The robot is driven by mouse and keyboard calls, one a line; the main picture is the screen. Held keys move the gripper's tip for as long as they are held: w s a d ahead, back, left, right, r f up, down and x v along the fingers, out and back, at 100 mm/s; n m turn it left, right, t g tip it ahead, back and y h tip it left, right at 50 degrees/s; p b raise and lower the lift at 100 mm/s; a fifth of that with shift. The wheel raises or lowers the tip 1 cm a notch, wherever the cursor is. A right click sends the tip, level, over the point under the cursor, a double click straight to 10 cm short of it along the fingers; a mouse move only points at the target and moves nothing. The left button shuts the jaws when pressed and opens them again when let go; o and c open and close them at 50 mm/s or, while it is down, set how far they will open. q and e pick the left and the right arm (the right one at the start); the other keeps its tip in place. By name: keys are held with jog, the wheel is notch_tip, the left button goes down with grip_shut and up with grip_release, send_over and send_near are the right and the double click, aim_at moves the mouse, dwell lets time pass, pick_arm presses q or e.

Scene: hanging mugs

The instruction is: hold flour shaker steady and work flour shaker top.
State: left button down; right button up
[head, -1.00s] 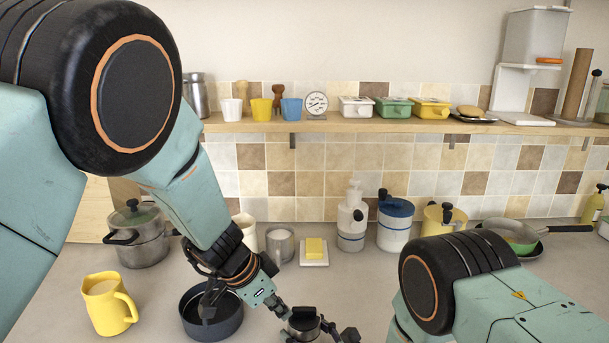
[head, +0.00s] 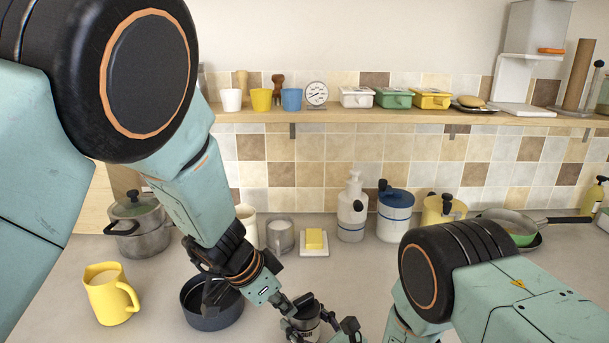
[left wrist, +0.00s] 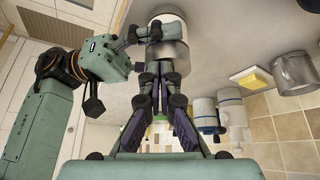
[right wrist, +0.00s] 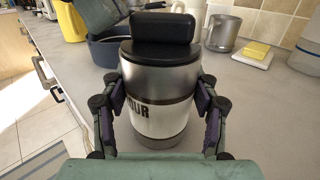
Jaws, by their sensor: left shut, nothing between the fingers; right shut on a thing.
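The flour shaker (head: 307,325) is a silver cylinder with a white lettered band and a black top, low in the middle of the head view. In the right wrist view the flour shaker (right wrist: 160,100) stands upright between the fingers of my right gripper (right wrist: 158,105), which is shut on its body. A black block-like knob (right wrist: 162,27) sits on its top. My left gripper (head: 288,305) is shut and empty, at the shaker's left side near the top. In the left wrist view its fingers (left wrist: 160,65) end close to the silver shaker (left wrist: 168,50); contact is unclear.
A dark blue pan (head: 212,305) and a yellow jug (head: 111,293) stand left of the shaker. Counter between butter dish and shaker is clear.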

pick_arm(q)
jog(key=shift+s+d+r, duration=0.15)
jog(key=shift+s, duration=0.05)
dwell(0.5)
